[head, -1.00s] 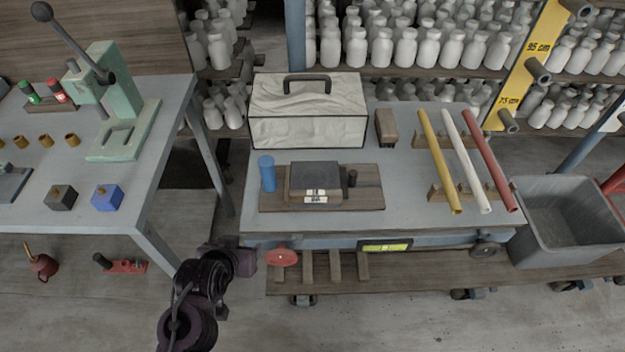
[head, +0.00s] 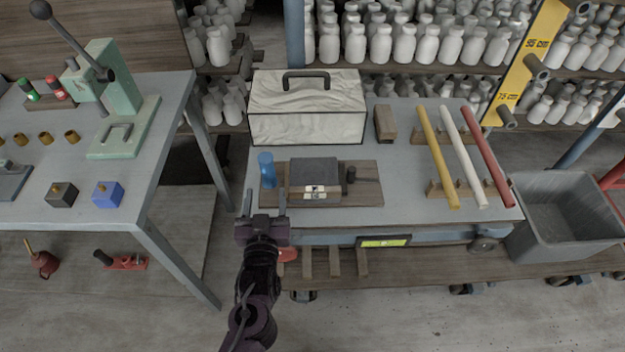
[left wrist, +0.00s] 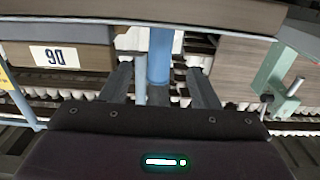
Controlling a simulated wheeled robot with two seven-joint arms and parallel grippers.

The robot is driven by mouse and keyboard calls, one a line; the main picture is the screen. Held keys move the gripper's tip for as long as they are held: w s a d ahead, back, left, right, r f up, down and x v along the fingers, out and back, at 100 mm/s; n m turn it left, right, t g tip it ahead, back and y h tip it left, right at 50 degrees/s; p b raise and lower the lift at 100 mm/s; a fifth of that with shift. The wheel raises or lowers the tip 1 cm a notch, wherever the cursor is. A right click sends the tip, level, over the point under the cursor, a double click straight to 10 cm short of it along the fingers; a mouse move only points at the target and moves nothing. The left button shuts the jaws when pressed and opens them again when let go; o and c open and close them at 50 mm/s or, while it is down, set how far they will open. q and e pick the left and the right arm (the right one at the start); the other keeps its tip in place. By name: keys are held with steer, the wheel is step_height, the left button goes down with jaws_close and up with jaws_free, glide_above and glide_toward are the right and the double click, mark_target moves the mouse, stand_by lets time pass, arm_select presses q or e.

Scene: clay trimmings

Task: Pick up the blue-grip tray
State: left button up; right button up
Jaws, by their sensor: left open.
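The blue-grip tray (head: 365,194) is a flat brown wooden board on the grey cart top. An upright blue cylinder grip (head: 267,171) stands at its left end, and a small dark knob (head: 350,175) at its right. A dark block (head: 314,172) with white labels lies between them. My left gripper (head: 264,198) is open and empty, just in front of the tray's left end, its fingers pointing toward the blue grip. In the upside-down left wrist view, the blue grip (left wrist: 159,58) shows between the finger directions, beyond the tips. My right gripper is out of view.
A wooden block (head: 385,123) and yellow, white and red rods (head: 462,155) lie to the right. A grey bin (head: 565,225) is beside the cart. A workbench (head: 150,165) stands left across a gap.

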mark_target(267, 174)
arm_select(q)
steer(key=w, duration=0.2)
steer(key=w+p, duration=0.1)
steer(key=w, duration=0.3)
steer(key=shift+r, duration=0.35)
steer(key=shift+w+f, duration=0.1)
steer(key=shift+w, duration=0.3)
jaws_close()
